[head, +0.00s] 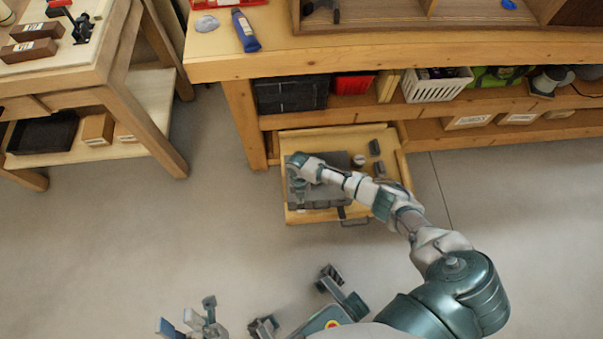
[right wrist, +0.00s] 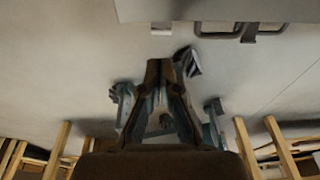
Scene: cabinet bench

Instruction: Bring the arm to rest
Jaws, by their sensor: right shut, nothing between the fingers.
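My right arm reaches in from the lower right of the head view, and its hand is above the open wooden drawer (head: 325,215). My right gripper (head: 299,184) is small and partly hidden by the wrist there. In the right wrist view the right gripper (right wrist: 160,68) has its dark fingers together with nothing between them. My left gripper (head: 188,318) is at the bottom edge of the head view, over the floor and partly cut off. Its opening is unclear.
The drawer holds a grey tray or case and several small dark blocks. Its handle (head: 355,222) faces the open floor. A workbench (head: 400,55) stands behind, with a blue tube (head: 245,30) on top and a white basket (head: 437,85) below. A side table (head: 70,75) stands left.

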